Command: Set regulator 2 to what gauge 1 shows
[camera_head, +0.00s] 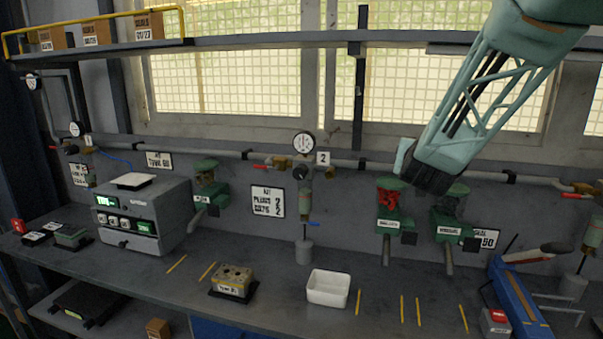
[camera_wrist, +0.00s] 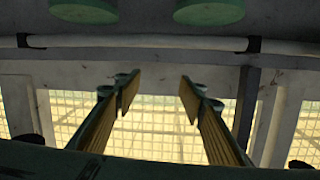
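Gauge 1 (camera_head: 75,129) is a small white dial at the left of the wall pipe, beside a plate marked 1; its needle is too small to read. Regulator 2 (camera_head: 300,172) has a dark round knob and stands under a larger white dial, gauge 2 (camera_head: 304,142), beside plate 2 (camera_head: 323,158). The needle of gauge 2 cannot be read surely. My gripper (camera_wrist: 160,95) is open and empty in the wrist view, its two fingers apart before the window. In the head view my arm's end hangs right of regulator 2, apart from it; the fingers cannot be made out.
Green wall devices (camera_head: 391,223) stand below and behind my arm's end. A red-handled lever (camera_head: 263,168) sits left of regulator 2. A white bin (camera_head: 328,288) and a tan block (camera_head: 234,281) are on the bench. A shelf (camera_head: 260,43) crosses above.

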